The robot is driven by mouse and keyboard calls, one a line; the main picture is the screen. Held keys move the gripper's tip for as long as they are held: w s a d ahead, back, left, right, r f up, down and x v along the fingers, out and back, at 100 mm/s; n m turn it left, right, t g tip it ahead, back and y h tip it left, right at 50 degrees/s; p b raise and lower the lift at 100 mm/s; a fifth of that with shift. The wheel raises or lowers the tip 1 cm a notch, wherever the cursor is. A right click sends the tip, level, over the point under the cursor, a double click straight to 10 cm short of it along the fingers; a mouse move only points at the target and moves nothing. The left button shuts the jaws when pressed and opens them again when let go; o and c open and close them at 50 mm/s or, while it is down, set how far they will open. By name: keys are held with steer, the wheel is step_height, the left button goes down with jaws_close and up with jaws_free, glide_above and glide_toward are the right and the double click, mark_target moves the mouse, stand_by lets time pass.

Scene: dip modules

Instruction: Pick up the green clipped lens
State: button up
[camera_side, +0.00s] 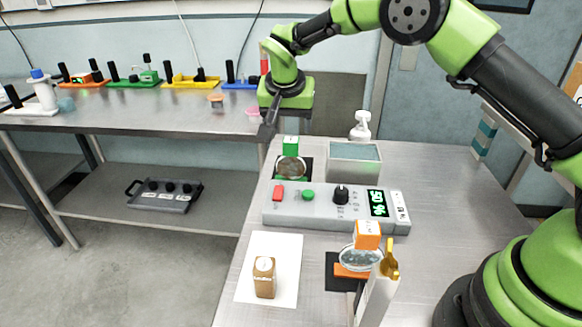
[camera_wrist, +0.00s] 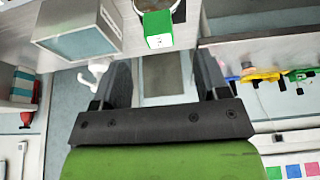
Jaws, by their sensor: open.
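The green clipped lens is a round clear lens (camera_side: 291,169) with a green block clip (camera_side: 291,146) standing at its back edge. It rests on a dark pad behind the control box. In the wrist view its green clip (camera_wrist: 158,29) shows at the top centre, with the lens partly cut off by the frame edge. My gripper (camera_side: 268,131) is above and behind the clip, a little to its left in the side view. In the wrist view my gripper (camera_wrist: 161,64) has its two dark fingers spread with nothing between them, and the clip lies beyond the fingertips.
A grey control box (camera_side: 325,208) stands in front of the lens. A liquid-filled tank (camera_side: 354,163) is close on its right, with a white pump bottle (camera_side: 361,126) behind.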

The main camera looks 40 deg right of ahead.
mark_target(291, 141)
steer(key=x, duration=0.8)
steer(key=shift+d+f, duration=0.15)
steer(key=shift+f, duration=0.05)
